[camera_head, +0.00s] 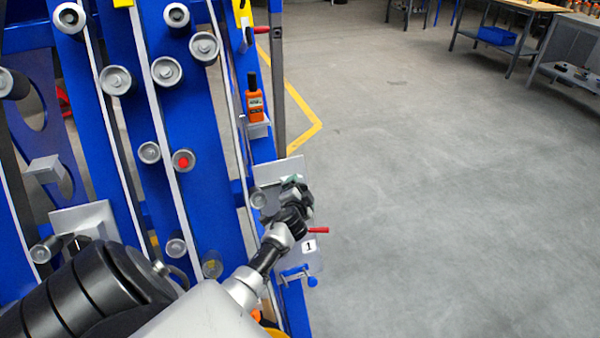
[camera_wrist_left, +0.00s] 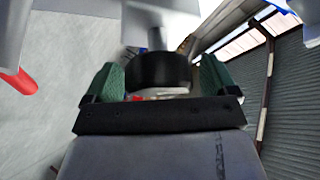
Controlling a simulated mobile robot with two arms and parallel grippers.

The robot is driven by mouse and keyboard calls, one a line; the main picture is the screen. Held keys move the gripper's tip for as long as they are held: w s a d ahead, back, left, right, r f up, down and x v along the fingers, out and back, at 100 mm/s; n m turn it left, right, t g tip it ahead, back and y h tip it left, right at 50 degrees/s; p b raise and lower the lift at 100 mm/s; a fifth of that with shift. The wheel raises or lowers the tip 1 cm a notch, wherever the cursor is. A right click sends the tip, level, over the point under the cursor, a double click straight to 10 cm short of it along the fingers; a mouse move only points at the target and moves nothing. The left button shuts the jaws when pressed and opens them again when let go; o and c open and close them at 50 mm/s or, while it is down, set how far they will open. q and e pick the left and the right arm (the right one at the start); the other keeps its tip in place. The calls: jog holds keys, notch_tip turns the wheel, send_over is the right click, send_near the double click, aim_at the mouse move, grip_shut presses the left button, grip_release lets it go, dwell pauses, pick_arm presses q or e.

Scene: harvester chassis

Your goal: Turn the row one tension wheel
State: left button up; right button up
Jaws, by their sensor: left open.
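A dark round wheel (camera_wrist_left: 160,74) on a grey shaft sits between the green finger pads of my left gripper in the left wrist view. In the wrist view the open pads stand on either side of the wheel, with a narrow gap at the right; contact at the left is unclear. In the head view my gripper hides the wheel. My right gripper is out of view.
A red lever (camera_head: 318,230) sticks out right of the plate, just below my gripper. A blue-handled clamp (camera_head: 298,274) is lower down. An orange handheld meter (camera_head: 255,97) rests on a bracket above. Grey rollers (camera_head: 166,71) cover the frame. The floor at right is open.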

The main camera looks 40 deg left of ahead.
pick_arm(q)
jog(key=p+v, duration=0.1)
jog(key=v, duration=1)
jog(key=shift+w+f, duration=0.1)
jog(key=shift+f, duration=0.05)
jog(key=s+d+f+g+h+p, duration=0.1)
jog(key=s+d+f+g+h, duration=0.2)
jog(key=f, duration=0.5)
jog(key=s+d+f+h+p, duration=0.1)
jog(key=s+d+f, duration=0.35)
jog(key=f, duration=0.25)
jog(key=s+d+f+g+h+p, duration=0.1)
jog(key=s+d+f+g, duration=0.2)
jog(key=f, duration=0.5)
jog(key=s+d+f+g+h, duration=0.1)
jog(key=s+f, duration=0.3)
jog(key=s, duration=0.6)
jog(key=s+d+f+n+g+h+p, duration=0.1)
jog(key=s+d+f, duration=0.3)
jog(key=s, duration=0.6)
jog(key=s+d+f+n+g+h, duration=0.1)
jog(key=s+d+f+g, duration=0.2)
jog(key=s, duration=0.7)
jog(key=shift+s+f, duration=0.15)
jog(key=shift+f, duration=0.7)
jog(key=shift+d, duration=0.1)
